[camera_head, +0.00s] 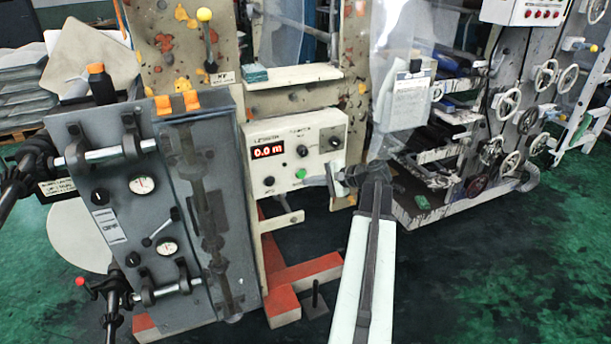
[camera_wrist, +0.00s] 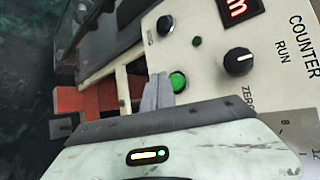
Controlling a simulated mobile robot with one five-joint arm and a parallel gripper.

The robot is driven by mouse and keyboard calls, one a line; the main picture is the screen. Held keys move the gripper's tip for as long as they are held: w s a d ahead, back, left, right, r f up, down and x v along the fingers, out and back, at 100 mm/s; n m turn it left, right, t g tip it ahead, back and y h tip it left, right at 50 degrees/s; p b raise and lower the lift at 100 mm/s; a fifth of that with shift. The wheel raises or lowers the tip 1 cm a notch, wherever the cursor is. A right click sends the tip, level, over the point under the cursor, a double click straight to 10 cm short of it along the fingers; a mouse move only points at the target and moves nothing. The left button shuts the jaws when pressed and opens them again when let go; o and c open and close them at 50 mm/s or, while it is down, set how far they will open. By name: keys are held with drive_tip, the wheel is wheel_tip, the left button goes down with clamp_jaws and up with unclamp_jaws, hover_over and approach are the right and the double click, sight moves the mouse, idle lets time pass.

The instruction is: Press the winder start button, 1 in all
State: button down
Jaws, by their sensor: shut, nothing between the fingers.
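The green button (camera_head: 301,174) sits on the cream counter panel (camera_head: 326,151), below and right of the red display (camera_head: 268,152), which reads 0.0 m. In the wrist view the round green button (camera_wrist: 178,81) has a dark rim. My gripper (camera_head: 314,181) is shut and empty, reaching in from the right, just below and right of the button. In the wrist view its grey fingertips (camera_wrist: 158,80) lie immediately left of the button and cover none or little of it. I cannot tell whether they touch it.
Black knobs (camera_wrist: 239,61) and a small dark green lamp (camera_wrist: 197,41) are near the button. A grey unit with gauges (camera_head: 143,184) stands left of the panel. A clipboard (camera_head: 410,96) hangs to the right. Green floor (camera_head: 480,270) is open at front right.

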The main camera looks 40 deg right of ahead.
drive_tip(key=shift+w, duration=0.1)
idle(0.3)
drive_tip(key=shift+w+d, duration=0.15)
drive_tip(key=shift+w, duration=0.35)
